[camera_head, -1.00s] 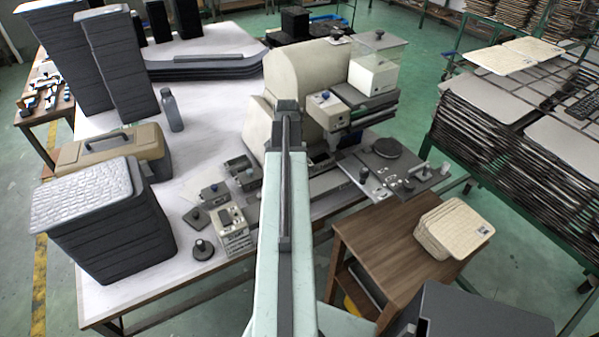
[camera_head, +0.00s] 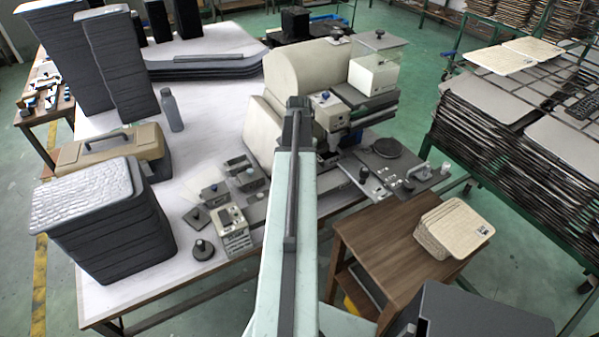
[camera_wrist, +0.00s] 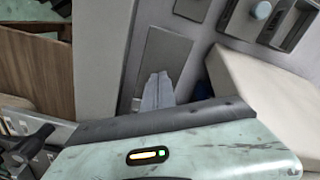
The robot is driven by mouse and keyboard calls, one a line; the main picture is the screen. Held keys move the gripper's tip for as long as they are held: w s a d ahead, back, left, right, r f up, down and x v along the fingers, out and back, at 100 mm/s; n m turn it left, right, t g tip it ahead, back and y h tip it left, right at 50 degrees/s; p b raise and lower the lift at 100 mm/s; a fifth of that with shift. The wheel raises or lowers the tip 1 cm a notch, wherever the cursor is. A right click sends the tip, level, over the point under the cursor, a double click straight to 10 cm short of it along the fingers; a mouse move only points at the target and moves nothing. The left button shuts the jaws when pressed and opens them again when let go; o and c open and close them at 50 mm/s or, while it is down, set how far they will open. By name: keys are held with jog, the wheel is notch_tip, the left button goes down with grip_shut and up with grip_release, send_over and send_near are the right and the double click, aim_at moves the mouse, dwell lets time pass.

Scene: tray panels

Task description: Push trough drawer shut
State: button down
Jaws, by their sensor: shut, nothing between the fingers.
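A cream machine (camera_head: 305,75) stands on the white table, and grey trays and plates stick out on its right side. I cannot tell for sure which part is the trough drawer or how far it stands open. In the wrist view my gripper (camera_wrist: 158,88) is shut and empty. Its fingertips lie over a darker grey rectangular plate (camera_wrist: 166,55) set in a light grey surface. I cannot tell whether they touch it. In the head view my arm hides the gripper and part of the machine's front.
A wooden stand (camera_head: 375,235) with a stack of cream panels (camera_head: 455,228) is at the right of the table. A dark panel stack (camera_head: 105,235) and a small control box (camera_head: 235,230) stand on the left. Green floor is free between stand and rack.

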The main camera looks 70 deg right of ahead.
jog(key=shift+w+a, duration=0.35)
jog(key=shift+a, duration=0.15)
jog(key=shift+r, duration=0.1)
notch_tip(320, 180, up, 7)
jog(key=p, duration=0.7)
